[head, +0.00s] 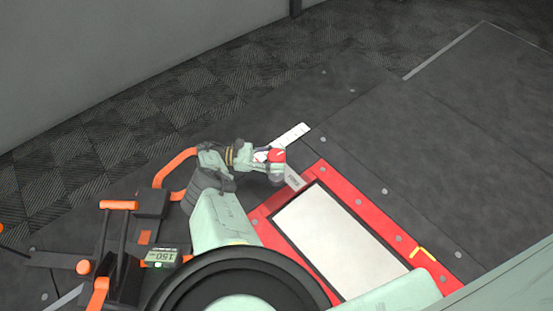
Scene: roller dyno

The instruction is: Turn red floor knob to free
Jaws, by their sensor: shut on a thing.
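The red floor knob (277,155) shows in the head view near the middle, at the far corner of a red-framed floor plate. Its top is round and red. My gripper (275,166) reaches it from the left and is shut on the knob. The fingers hide much of the knob's lower part. A white label strip (292,135) lies on the floor just beyond the knob, and a smaller pale label (294,179) lies on its near side. I cannot read either label or tell the knob's setting.
A cart with orange handles (119,205) and a small display (161,256) stands at the left. Dark floor to the right is clear. A grey wall (130,60) runs behind.

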